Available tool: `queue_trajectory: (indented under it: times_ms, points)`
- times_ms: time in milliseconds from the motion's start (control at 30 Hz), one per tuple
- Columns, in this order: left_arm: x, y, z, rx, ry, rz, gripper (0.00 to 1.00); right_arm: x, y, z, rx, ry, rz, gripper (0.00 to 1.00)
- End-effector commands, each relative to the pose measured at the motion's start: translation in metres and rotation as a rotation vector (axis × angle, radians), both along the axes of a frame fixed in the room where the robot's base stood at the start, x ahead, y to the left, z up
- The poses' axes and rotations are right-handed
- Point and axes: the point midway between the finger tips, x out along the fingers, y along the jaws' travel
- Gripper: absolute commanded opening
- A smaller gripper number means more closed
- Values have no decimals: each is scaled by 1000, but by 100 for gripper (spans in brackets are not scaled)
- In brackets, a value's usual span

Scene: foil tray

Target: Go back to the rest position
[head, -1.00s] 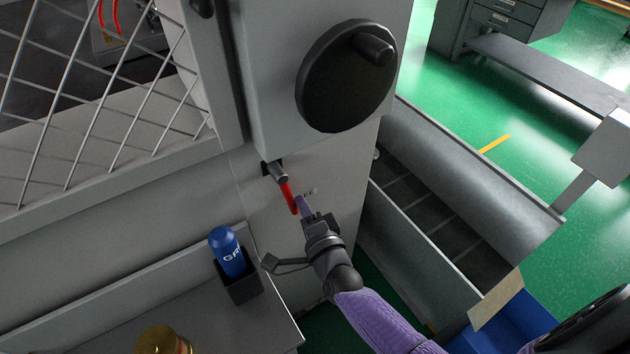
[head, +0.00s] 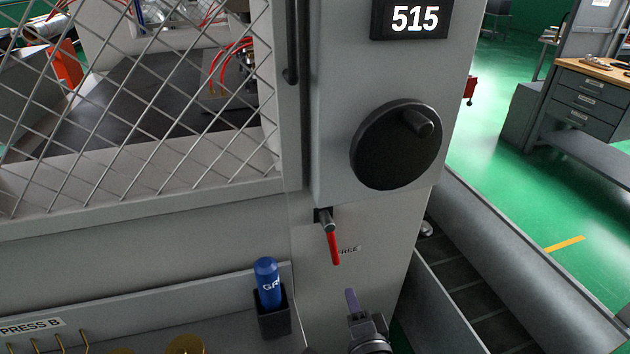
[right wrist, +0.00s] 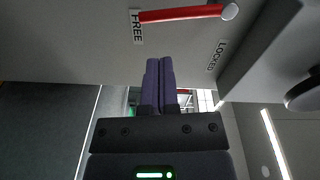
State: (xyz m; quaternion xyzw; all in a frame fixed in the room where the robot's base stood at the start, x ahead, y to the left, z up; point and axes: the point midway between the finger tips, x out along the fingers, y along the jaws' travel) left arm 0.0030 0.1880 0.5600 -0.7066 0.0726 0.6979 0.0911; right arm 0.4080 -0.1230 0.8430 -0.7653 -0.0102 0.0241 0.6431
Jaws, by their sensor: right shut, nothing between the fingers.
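My right gripper (head: 353,303) is at the bottom of the head view, below the red lever (head: 333,246) on the machine's front. It also shows in the right wrist view (right wrist: 159,64), its two purple fingers together with nothing between them. The lever hangs down, slightly tilted, near the FREE label (head: 349,250). In the right wrist view the red lever (right wrist: 182,13) lies by the FREE label, apart from the fingers, and a LOCKED label (right wrist: 216,55) is to its right. My left gripper is in neither view.
A black handwheel (head: 396,146) juts from the machine above the lever. A blue bottle (head: 267,280) stands in a black holder on the left. A wire mesh guard (head: 140,130) is at upper left. A grey trough (head: 505,275) runs along the right; green floor lies beyond.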

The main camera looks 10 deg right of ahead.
Motion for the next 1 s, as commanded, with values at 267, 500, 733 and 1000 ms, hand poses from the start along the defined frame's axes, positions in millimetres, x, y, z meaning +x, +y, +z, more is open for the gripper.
queue_trajectory:
  times_ms: [267,500,733,1000]
  points:
    - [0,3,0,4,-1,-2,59,-86,35,-24,-678,420,489,0]
    - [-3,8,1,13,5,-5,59,-160,12,-24,-1056,687,762,0]
    - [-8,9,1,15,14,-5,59,-226,-19,-5,-1279,922,976,0]
    - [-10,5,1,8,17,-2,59,-235,-24,-72,-1298,999,1054,0]
